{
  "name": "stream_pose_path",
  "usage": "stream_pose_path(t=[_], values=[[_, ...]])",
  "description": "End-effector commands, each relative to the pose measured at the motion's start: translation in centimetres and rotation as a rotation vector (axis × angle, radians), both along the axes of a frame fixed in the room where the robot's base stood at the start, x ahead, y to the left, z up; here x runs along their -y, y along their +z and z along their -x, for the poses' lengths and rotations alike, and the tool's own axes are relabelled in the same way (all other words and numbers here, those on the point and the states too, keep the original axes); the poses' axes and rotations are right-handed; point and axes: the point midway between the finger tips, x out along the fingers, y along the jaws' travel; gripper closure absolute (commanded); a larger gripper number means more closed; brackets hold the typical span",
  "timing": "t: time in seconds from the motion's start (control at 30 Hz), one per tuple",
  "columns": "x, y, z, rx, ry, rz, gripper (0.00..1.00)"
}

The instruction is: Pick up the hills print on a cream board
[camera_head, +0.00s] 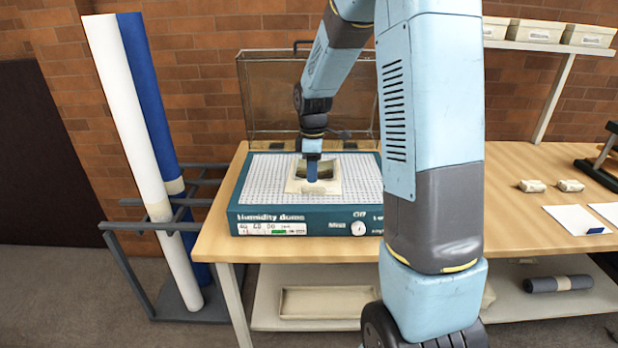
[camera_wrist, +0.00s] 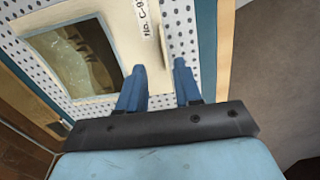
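The hills print on a cream board (camera_head: 330,187) lies flat on the white dotted top of the humidity dome base (camera_head: 257,176). In the wrist view, the cream board (camera_wrist: 92,105) frames a dark brown and olive picture at the upper left. A white label reading "No. C-9…" is beside the picture. My gripper (camera_head: 312,178) points down over the board and hides part of it. In the wrist view, my gripper (camera_wrist: 160,66) has its two blue fingers apart, near the board's labelled edge. I see nothing clearly clamped between them. Whether the fingertips touch the board is unclear.
The clear dome lid (camera_head: 290,95) stands raised behind the base. White and blue rolls (camera_head: 128,120) lean in a rack at left. White sheets (camera_head: 574,220) and two small blocks (camera_head: 532,186) lie on the table at right. A tray (camera_head: 325,303) sits on the lower shelf.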

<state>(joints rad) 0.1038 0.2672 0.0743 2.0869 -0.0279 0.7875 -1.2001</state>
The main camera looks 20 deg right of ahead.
Motion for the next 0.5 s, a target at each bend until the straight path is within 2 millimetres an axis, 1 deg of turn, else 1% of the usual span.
stream_pose_path(t=[0.1, 0.3, 0.5], values=[[0.0, -1.7, 0.3, -0.005, 0.000, 0.000, 0.66], [-0.1, -4.1, 0.4, -0.004, 0.001, -0.001, 0.66], [-0.1, -4.6, 0.4, 0.000, 0.001, 0.000, 0.66]])
